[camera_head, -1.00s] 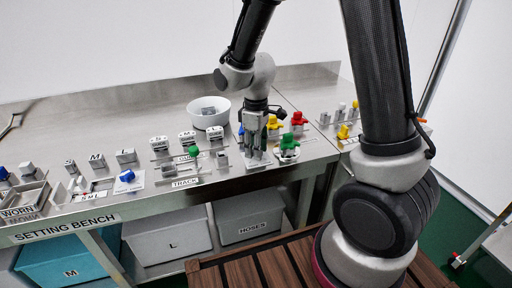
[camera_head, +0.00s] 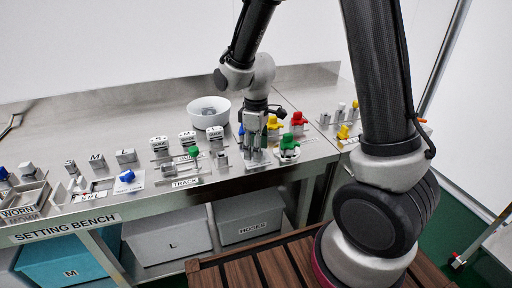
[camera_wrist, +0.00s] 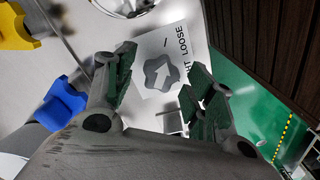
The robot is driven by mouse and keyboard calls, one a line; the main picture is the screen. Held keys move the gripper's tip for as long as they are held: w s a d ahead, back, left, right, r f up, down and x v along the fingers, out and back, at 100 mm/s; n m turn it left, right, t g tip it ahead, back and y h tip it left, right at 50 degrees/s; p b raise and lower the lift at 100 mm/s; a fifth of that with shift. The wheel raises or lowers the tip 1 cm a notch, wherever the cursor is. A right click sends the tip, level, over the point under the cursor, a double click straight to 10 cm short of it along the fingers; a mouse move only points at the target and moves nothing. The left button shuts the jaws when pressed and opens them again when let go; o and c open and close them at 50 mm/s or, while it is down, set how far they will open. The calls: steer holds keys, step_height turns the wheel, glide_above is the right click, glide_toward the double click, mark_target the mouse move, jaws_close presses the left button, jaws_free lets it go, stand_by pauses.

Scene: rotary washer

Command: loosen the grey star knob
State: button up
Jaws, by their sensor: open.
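My gripper (camera_wrist: 162,86) is open, with one finger on each side of the knob in this view. I cannot tell whether the fingers touch it. In the head view my gripper (camera_head: 252,150) points down over the plate near the bench's front edge, and the fingers hide most of the knob.
A green knob (camera_head: 289,143), a red knob (camera_head: 299,118) and a yellow knob (camera_head: 273,122) stand close on the right and behind. A blue part (camera_wrist: 62,103) is near the left finger. A white bowl (camera_head: 208,113) stands behind left. Labelled blocks and fixtures fill the bench's left.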

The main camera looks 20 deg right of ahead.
step_height(320, 180, up, 12)
stand_by(0.5)
stand_by(0.3)
steer(key=s+d+r+m+t, duration=0.2)
steer(key=s+d+r+m, duration=0.2)
steer(key=s+d, duration=0.3)
steer(key=s+d+r+m+t, duration=0.2)
steer(key=s+d+r+m, duration=0.3)
steer(key=s+d, duration=0.3)
steer(key=s+m, duration=0.1)
steer(key=s, duration=0.3)
steer(key=shift+s+r+m, duration=0.15)
steer(key=shift+r+m, duration=0.15)
steer(key=shift+m, duration=0.1)
